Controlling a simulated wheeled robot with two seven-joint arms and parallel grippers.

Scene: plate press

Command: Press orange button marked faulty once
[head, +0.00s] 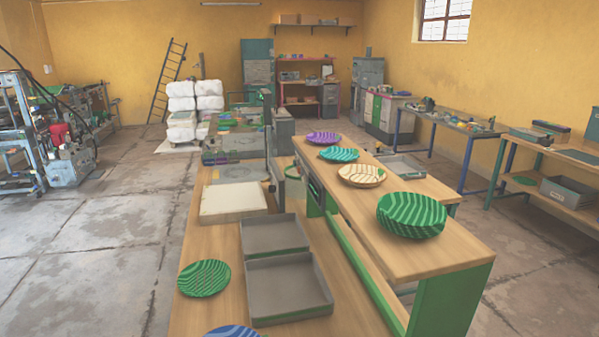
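I cannot make out an orange button or any marking that says faulty in the head view. A grey and green machine, which may be the press (232,148), stands at the far end of the wooden bench; its details are too small to tell. A grey upright post (271,158) stands at the bench's right edge. Neither of my grippers is in view.
On the wooden bench (212,310) are a pale slab (232,199), a grey two-part tray (290,288), a green striped plate (204,278) and a blue plate (234,332). Several striped plates, one green (411,214), line the raised counter (440,255).

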